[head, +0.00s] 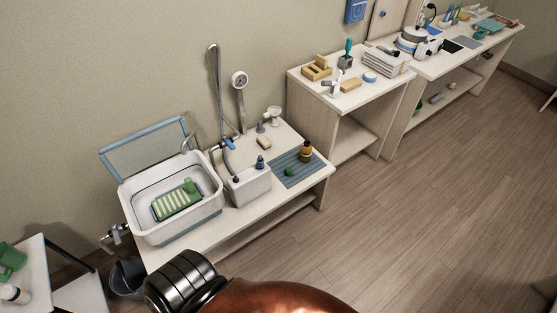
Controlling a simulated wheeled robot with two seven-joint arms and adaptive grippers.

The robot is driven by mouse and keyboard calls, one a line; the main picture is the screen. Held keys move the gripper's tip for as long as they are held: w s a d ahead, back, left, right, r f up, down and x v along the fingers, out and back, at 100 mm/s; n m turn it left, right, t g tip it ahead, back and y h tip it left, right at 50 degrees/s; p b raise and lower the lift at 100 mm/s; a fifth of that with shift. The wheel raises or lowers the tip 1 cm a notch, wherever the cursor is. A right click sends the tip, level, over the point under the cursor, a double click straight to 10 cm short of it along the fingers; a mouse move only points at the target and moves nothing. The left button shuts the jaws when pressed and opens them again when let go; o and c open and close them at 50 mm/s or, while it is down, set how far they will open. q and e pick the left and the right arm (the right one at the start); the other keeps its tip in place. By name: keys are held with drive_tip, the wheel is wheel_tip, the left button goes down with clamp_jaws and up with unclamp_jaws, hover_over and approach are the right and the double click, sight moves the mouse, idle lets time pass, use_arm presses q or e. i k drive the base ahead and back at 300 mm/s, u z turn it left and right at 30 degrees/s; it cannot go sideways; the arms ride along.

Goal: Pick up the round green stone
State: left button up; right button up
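A small round green thing, which looks like the green stone (290,171), lies on a blue-grey ribbed mat (283,179). The mat is on the right part of the low light-wood bench that holds the basin. Neither of my grippers shows in the head view. A dark ribbed part and a copper-coloured part at the bottom edge look like my own body, with no fingers visible. Nothing touches the stone from above.
A white basin (213,208) with a green slatted tray (176,202) stands left on the bench. A white box (249,187) sits between basin and mat. A tall curved pipe (216,85) rises behind. Taller cluttered counters stand right. The wooden floor (400,220) is clear.

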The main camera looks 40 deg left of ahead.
sight(288, 171)
drive_tip(key=u, duration=0.8)
drive_tip(key=i, duration=1)
drive_tip(key=u, duration=1.05)
